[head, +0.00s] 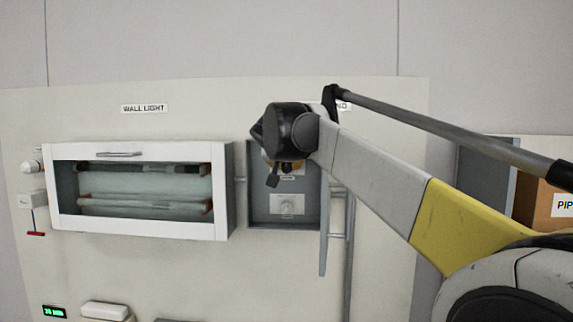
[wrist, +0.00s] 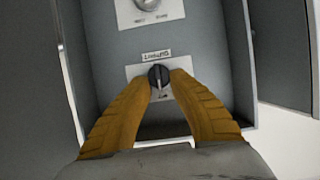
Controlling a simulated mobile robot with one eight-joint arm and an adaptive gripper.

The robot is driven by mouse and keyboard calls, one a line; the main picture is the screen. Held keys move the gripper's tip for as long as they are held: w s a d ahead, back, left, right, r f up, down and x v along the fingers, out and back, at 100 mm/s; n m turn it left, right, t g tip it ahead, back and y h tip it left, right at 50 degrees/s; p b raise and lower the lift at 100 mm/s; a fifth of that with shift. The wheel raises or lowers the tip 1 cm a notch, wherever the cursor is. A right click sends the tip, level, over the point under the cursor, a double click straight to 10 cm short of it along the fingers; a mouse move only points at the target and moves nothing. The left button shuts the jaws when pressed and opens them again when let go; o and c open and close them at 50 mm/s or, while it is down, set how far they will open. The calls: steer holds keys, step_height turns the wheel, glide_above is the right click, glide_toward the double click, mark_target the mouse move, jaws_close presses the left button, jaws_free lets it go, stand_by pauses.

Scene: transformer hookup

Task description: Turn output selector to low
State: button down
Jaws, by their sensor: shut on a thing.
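The output selector is a dark round knob (wrist: 158,75) with a pale pointer, on a white plate inside a grey box. In the wrist view its pointer is directed down, slightly right, and the label above it appears upside down. My gripper (wrist: 160,80) is shut on this knob, with one yellow-brown finger on each side. In the head view my gripper (head: 274,172) reaches into the upper part of the grey box (head: 254,212), and my wrist and arm hide the knob. The small text around the knob is too blurred to read.
A second, pale knob (head: 287,205) sits on the lower plate in the head view. The box's open door (head: 325,228) hangs at its right. A white wall-light case (head: 140,150) is close on the left. A brown box (head: 540,205) stands far right.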

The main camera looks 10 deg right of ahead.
steer(key=n+h, duration=0.1)
steer(key=n+p, duration=0.1)
steer(key=shift+w+a+n+g+h+p, duration=0.1)
steer(key=shift+a+n+g+h+p, duration=0.2)
steer(key=shift+h, duration=0.1)
steer(key=n+h, duration=0.2)
steer(key=n, duration=0.1)
steer(key=shift+a+f, duration=0.1)
steer(key=shift+f, duration=0.05)
steer(key=shift+n+h, duration=0.3)
stand_by(0.4)
steer(key=c, duration=1.1)
jaws_free()
steer(key=shift+w, duration=0.1)
steer(key=shift+c, duration=0.2)
steer(key=shift+w+f, duration=0.1)
steer(key=v, duration=1.2)
